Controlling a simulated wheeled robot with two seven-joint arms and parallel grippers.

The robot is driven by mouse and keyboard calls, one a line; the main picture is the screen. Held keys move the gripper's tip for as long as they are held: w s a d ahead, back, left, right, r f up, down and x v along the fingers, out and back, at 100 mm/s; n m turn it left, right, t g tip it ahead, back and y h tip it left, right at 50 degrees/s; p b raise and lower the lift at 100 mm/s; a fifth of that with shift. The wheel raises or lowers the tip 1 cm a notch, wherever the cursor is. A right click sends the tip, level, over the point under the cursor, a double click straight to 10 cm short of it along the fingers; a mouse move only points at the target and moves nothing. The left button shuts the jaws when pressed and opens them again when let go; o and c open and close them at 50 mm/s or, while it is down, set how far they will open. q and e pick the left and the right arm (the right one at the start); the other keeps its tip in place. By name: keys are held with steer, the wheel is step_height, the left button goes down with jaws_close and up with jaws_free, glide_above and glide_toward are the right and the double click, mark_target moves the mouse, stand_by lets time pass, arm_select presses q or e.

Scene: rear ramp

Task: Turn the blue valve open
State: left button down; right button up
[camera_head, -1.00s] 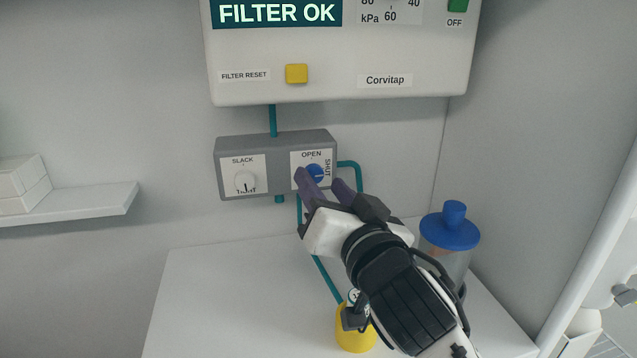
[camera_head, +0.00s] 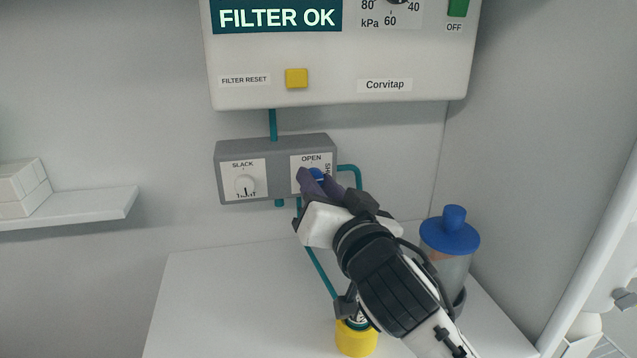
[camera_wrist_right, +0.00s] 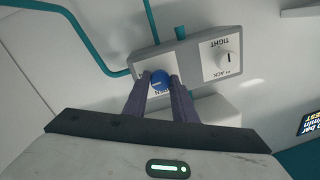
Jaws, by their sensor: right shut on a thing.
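The blue valve (camera_head: 317,174) is a small round knob on the right plate of a grey box on the wall. The plate is labelled OPEN at the top and SHUT at its right side. My right gripper (camera_head: 318,184) has its fingers on either side of the knob and hides most of it in the head view. In the right wrist view the blue valve (camera_wrist_right: 159,80) sits between the two dark fingers (camera_wrist_right: 160,88), with a pale pointer line on its face. My left gripper is not in view.
A white SLACK/TIGHT knob (camera_head: 245,185) sits left of the valve. A white unit with a yellow button (camera_head: 296,78) hangs above. A blue-lidded canister (camera_head: 449,232) and a yellow container (camera_head: 356,340) stand near my right arm. A shelf (camera_head: 85,205) is at left.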

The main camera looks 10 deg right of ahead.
arm_select(q)
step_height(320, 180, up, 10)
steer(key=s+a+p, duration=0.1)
steer(key=p, duration=1.1)
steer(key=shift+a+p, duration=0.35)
steer(key=shift+p, duration=0.05)
arm_select(e)
steer(key=n, duration=0.8)
steer(key=n+g+h, duration=0.1)
steer(key=n, duration=0.6)
steer(key=shift+a+n+h, duration=0.2)
steer(key=shift+n+h, duration=0.1)
steer(key=shift+n, duration=0.4)
steer(key=o, duration=1)
steer(key=shift+r, duration=0.1)
steer(key=shift+o, duration=0.2)
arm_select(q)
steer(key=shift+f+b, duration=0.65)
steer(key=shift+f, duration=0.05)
arm_select(e)
steer(key=s+r, duration=0.1)
steer(key=s, duration=0.9)
steer(key=shift+s, duration=0.15)
